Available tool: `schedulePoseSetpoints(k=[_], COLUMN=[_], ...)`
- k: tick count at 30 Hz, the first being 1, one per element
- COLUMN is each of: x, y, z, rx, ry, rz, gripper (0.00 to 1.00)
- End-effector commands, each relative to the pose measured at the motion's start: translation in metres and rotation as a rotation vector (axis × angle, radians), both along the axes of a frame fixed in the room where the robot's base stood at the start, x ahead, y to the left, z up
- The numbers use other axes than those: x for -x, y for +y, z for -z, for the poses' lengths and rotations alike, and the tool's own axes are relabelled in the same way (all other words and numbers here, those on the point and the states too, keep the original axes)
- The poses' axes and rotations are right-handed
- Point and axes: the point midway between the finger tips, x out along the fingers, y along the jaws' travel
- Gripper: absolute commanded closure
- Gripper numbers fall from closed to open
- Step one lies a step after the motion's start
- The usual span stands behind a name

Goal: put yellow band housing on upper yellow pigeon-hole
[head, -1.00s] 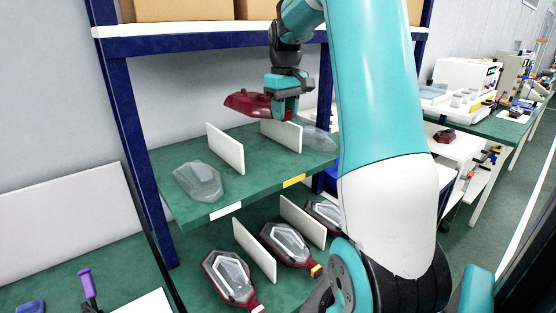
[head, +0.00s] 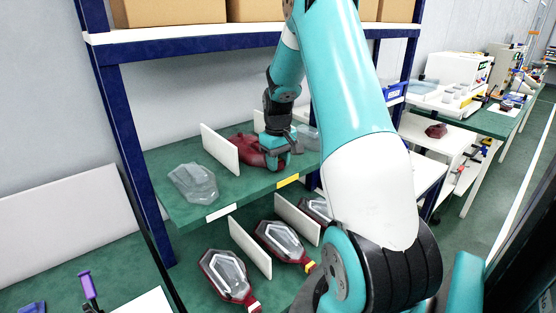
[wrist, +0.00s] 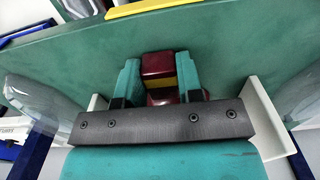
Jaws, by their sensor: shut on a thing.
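The dark red housing (head: 243,151) is low over the upper green shelf, in the compartment behind the yellow label (head: 288,181). I cannot tell whether it touches the shelf. My gripper (head: 279,164) is shut on its near end. In the wrist view the two teal fingers (wrist: 159,84) hold the red housing (wrist: 157,62) from both sides, and its yellow band shows between them. The left white divider (head: 220,150) stands beside the housing.
A clear lens cover (head: 193,183) lies in the white-labelled upper compartment (head: 221,212). Another clear cover (head: 308,138) lies right of my gripper. Below, several red housings with clear covers (head: 228,275) lie between dividers. Cardboard boxes (head: 170,12) stand on the top shelf.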

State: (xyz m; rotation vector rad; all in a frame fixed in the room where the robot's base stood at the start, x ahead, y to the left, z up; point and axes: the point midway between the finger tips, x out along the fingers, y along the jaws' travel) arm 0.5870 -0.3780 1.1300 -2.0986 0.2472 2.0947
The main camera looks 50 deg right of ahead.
Motion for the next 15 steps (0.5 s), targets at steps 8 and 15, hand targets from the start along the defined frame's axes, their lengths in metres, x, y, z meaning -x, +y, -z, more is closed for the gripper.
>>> schedulePoseSetpoints(k=[8, 15], x=[0.0, 0.0], y=[0.0, 0.0], z=[0.0014, 0.0011], rx=[0.0, 0.0], ry=[0.0, 0.0], rz=[0.0, 0.0], gripper=[0.46, 0.41])
